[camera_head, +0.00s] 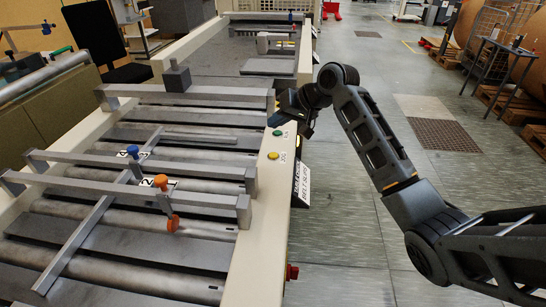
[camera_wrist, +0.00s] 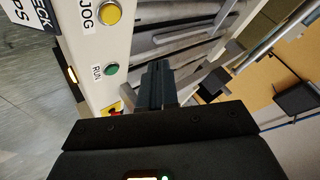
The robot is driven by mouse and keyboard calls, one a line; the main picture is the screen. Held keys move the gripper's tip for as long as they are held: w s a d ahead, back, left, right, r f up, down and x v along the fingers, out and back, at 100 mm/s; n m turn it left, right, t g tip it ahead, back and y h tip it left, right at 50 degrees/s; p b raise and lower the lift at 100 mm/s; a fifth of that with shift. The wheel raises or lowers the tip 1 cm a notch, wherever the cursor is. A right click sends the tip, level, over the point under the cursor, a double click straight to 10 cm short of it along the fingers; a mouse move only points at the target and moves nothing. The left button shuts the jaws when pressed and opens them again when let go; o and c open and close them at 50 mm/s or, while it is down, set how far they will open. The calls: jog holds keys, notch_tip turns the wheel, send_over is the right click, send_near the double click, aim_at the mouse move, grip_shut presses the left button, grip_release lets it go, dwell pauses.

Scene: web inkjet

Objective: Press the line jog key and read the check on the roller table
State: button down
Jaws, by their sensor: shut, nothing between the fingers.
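The roller table (camera_head: 205,190) fills the left of the head view, with a cream rail along its right side. On that rail sit a yellow key (camera_head: 273,155) and a green key (camera_head: 277,132). In the wrist view the yellow key (camera_wrist: 108,12) is labelled JOG and the green key (camera_wrist: 110,69) RUN. My gripper (camera_wrist: 157,72) is shut and empty, apart from both keys and nearer the green one.
Metal bars with blue (camera_head: 133,151) and orange (camera_head: 161,181) knobs cross the rollers. A red button (camera_head: 292,272) juts from the rail's near side. A second machine (camera_head: 230,45) stands behind. Open floor lies to the right, with a floor grate (camera_head: 444,135).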

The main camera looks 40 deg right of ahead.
jog(key=b, duration=0.5)
send_over(277, 155)
notch_tip(277, 155, down, 7)
jog(key=shift+a+r, duration=0.1)
jog(key=shift+r, duration=0.05)
jog(key=shift+f, duration=0.5)
jog(key=shift+f+b, duration=0.3)
jog(key=shift+f, duration=0.55)
dwell(1.8)
jog(key=shift+r, duration=0.1)
jog(key=shift+r+p, duration=0.75)
jog(key=shift+p, duration=0.15)
jog(key=shift+r, duration=0.15)
notch_tip(277, 155, up, 5)
jog(key=p, duration=0.4)
jog(key=shift+p, duration=0.35)
jog(key=shift+s, duration=0.15)
dwell(0.3)
